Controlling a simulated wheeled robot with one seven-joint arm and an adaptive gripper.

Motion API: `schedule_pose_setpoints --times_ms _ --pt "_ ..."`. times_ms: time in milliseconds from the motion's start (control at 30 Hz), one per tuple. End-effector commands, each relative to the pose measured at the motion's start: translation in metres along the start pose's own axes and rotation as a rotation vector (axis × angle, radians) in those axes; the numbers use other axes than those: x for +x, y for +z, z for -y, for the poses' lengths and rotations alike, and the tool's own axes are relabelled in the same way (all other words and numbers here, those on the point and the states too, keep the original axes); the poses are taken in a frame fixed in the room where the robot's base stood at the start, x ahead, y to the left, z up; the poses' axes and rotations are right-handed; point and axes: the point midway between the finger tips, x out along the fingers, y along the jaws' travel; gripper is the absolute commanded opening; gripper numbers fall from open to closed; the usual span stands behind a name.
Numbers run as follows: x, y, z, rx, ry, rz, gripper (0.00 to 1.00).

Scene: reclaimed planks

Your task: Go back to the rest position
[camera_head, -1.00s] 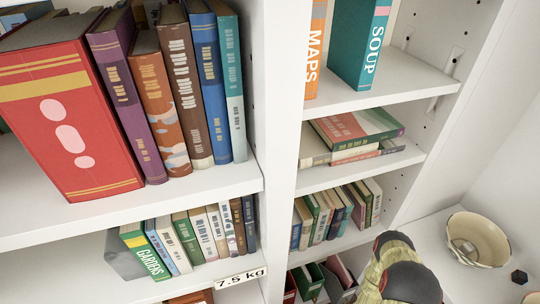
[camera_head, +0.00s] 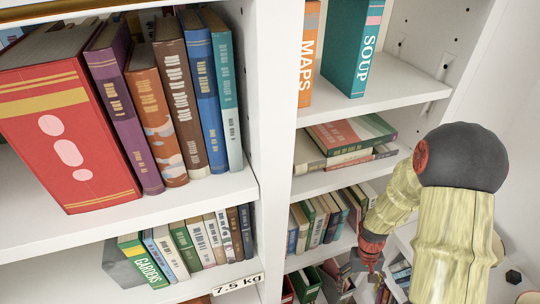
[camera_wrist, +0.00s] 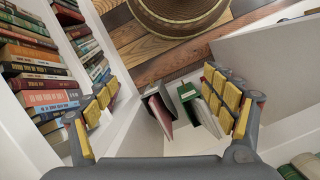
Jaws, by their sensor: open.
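My gripper (camera_wrist: 165,98) is open and empty in the wrist view, with its yellow-padded fingers wide apart at left and right. In the head view my arm reaches across the right side, and the end of it (camera_head: 367,262) is low in front of the right-hand bookcase, partly hidden. A green book (camera_wrist: 188,92) and a dark book with a reddish side (camera_wrist: 160,110) show between the fingers, beyond them; I see no contact with them.
A left shelf holds a big red book (camera_head: 65,140) and several upright books. Orange MAPS (camera_head: 308,55) and teal SOUP (camera_head: 350,45) books stand upper right. A white divider (camera_head: 272,120) separates the bays. A round brown object (camera_wrist: 180,14) is on the plank floor.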

Motion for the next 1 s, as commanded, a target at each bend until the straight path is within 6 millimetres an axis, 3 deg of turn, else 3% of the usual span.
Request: schedule_pose_setpoints --times_ms 33,100,400,700,1000 --pt "-0.027 0.006 0.003 0.008 0.003 -0.012 0.84" --pt "-0.056 0.018 0.009 0.018 0.004 -0.018 0.84" --pt "-0.167 0.074 0.035 0.040 -0.007 -0.097 0.84" --pt "-0.253 0.123 0.062 0.018 -0.029 -0.285 0.84" --pt "-0.333 0.156 0.080 -0.039 -0.040 -0.581 0.84"
